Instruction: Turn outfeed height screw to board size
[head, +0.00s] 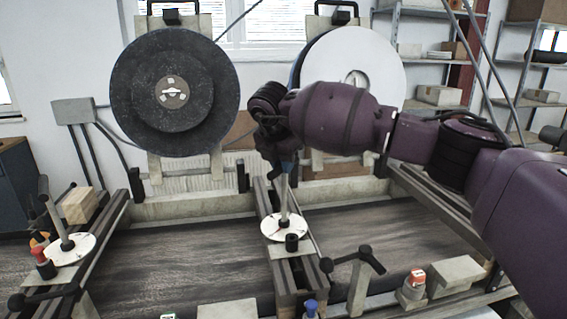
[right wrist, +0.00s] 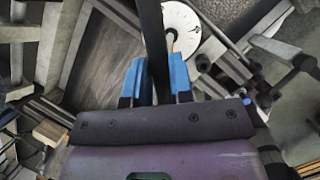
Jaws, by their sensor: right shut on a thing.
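A height screw stands at the middle of the frame as a pale upright post (head: 284,196) on a white dial disc (head: 270,229). My right gripper (head: 286,160) reaches in from the right to the top of this post. In the right wrist view, its blue fingers (right wrist: 157,82) are shut on a dark handle bar (right wrist: 153,35) between them. The white disc (right wrist: 194,22) shows beyond the fingers. A similar screw (head: 64,234) with its own white disc (head: 75,248) stands at the left. The dial markings are too small to read. My left gripper is not in view.
Dark boards (head: 180,262) lie between the pale rails. A large black disc (head: 174,93) and a white disc (head: 375,63) stand behind. A wooden block (head: 80,205) is at the left. A dark-handled crank (head: 360,265) and a blue-capped bottle (head: 310,308) are near the front.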

